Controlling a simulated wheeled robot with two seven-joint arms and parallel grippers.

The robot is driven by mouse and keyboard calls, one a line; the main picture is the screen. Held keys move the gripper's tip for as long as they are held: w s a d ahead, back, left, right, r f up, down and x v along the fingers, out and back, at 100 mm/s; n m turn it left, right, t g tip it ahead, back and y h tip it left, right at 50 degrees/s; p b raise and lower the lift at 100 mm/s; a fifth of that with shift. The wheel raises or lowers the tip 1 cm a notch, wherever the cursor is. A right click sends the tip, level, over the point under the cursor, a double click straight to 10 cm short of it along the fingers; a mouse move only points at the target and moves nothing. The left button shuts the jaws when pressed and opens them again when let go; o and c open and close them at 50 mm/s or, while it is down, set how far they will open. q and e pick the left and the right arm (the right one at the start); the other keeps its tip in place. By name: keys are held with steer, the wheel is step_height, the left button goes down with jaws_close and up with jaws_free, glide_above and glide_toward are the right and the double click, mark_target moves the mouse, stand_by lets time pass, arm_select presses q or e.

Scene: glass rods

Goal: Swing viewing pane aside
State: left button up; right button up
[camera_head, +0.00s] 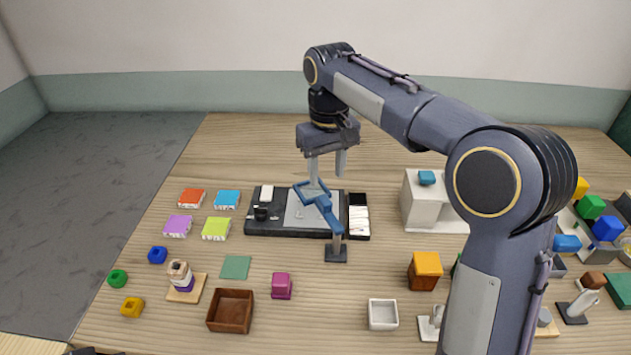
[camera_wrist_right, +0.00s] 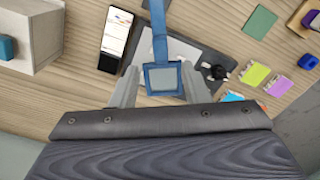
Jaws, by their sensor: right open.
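The viewing pane (camera_head: 312,191) is a blue square frame on a blue arm (camera_head: 328,213), carried by a grey post on a dark base (camera_head: 336,254). It hangs over a dark tray (camera_head: 280,232) with a pale sheet (camera_head: 299,214). My right gripper (camera_head: 327,172) is open, pointing down at the frame. In the right wrist view the frame (camera_wrist_right: 163,79) appears between the two fingers (camera_wrist_right: 161,92), with a gap at each side; contact cannot be told. My left gripper does not show clearly.
A black-and-white panel (camera_head: 358,216) adjoins the tray's right end. A white block-shaped housing (camera_head: 418,207) stands further right. Coloured pads (camera_head: 178,226) lie left of the tray. A brown box (camera_head: 231,310) and a magenta cube (camera_head: 281,287) are in front.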

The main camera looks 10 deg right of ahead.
mark_target(325, 200)
steer(key=shift+w+a+f, duration=0.1)
steer(key=shift+w+f, duration=0.1)
steer(key=shift+f, duration=0.05)
step_height(325, 200, down, 7)
steer(key=shift+s+f+b, duration=0.1)
steer(key=shift+f+b, duration=0.1)
steer(key=shift+b, duration=0.3)
jaws_close()
